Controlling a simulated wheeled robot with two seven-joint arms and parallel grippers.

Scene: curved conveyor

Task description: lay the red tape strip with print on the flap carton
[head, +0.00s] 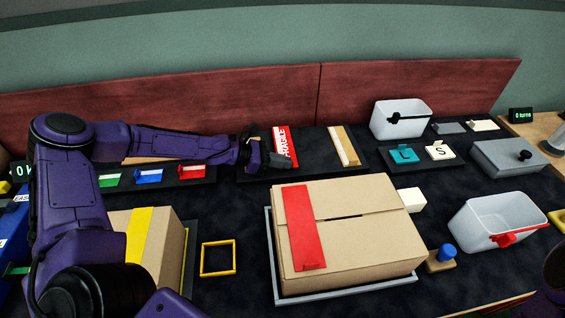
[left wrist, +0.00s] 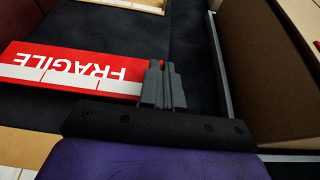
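The red tape strip with print (head: 283,142) lies on a dark mat behind the carton and reads FRAGILE in white; it also shows in the left wrist view (left wrist: 60,68). My left gripper (head: 281,160) is at its near end, fingers close together at the strip's edge (left wrist: 164,84), seemingly shut on its end; the exact contact is hidden. The flap carton (head: 360,240) stands in a grey-framed tray in front, its top flaps folded down. A plain red strip (head: 303,225) lies across its left part. My right gripper is not in view.
A tan strip (head: 343,145) lies right of the printed strip. A carton with yellow tape (head: 160,245) and a yellow frame (head: 218,258) are left of the flap carton. A white block (head: 411,200), a blue-knobbed stamp (head: 442,258) and a white bin (head: 495,223) are on its right.

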